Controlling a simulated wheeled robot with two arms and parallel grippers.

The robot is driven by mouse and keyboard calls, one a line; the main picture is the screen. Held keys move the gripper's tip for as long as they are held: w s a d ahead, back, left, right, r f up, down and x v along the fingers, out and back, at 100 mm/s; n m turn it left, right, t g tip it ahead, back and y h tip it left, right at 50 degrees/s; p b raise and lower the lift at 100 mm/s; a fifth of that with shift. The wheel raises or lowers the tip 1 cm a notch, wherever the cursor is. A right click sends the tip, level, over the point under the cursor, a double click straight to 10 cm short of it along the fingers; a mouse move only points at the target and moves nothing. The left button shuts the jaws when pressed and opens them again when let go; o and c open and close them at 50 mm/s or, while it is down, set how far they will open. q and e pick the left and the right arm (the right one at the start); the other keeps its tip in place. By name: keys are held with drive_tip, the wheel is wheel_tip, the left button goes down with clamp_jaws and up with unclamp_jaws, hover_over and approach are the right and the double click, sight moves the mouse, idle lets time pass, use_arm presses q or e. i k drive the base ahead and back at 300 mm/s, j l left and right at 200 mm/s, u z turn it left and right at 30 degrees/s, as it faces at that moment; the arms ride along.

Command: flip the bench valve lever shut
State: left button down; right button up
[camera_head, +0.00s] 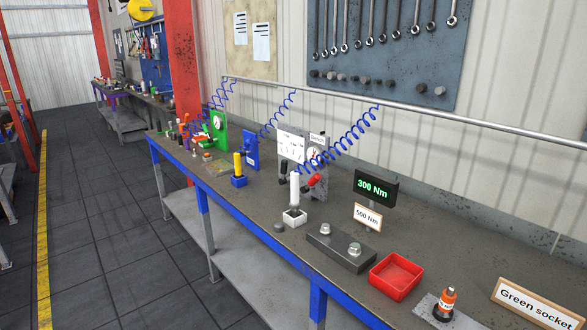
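The bench valve (318,190) is a grey block with a round gauge (313,154) and a small, hard-to-read sign (318,138) above it. It stands at the back of the bench, right of the middle of the head view. Its lever has a red grip (315,180) that sticks out to the front, slightly tilted. A white upright tool (295,187) in a white holder stands in front and partly hides the valve. Neither of my grippers is in view, and nothing touches the lever.
Blue coiled hoses (348,138) hang from a rail down to the bench (240,210). A dark block with two bolts (341,247), a red tray (396,276), an orange socket (446,304) and a 300 Nm display (375,188) stand to the right. Floor is clear at left.

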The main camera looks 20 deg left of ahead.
sight(317, 177)
drive_tip(key=i+j, duration=0.25)
drive_tip(key=j, duration=0.15)
drive_tip(key=i+j, duration=0.2)
drive_tip(key=j, duration=0.25)
drive_tip(key=i+j, duration=0.25)
drive_tip(key=j, duration=0.15)
drive_tip(key=i+j, duration=0.25)
drive_tip(key=j, duration=0.15)
drive_tip(key=i+j, duration=0.2)
drive_tip(key=j, duration=0.25)
drive_tip(key=i+j+u, duration=0.1)
drive_tip(key=i+j, duration=0.15)
drive_tip(key=j, duration=0.15)
drive_tip(key=i+j, duration=0.25)
drive_tip(key=j, duration=0.15)
drive_tip(key=i+l, duration=0.1)
drive_tip(key=l, duration=0.15)
drive_tip(key=i+l, duration=0.1)
drive_tip(key=l, duration=0.2)
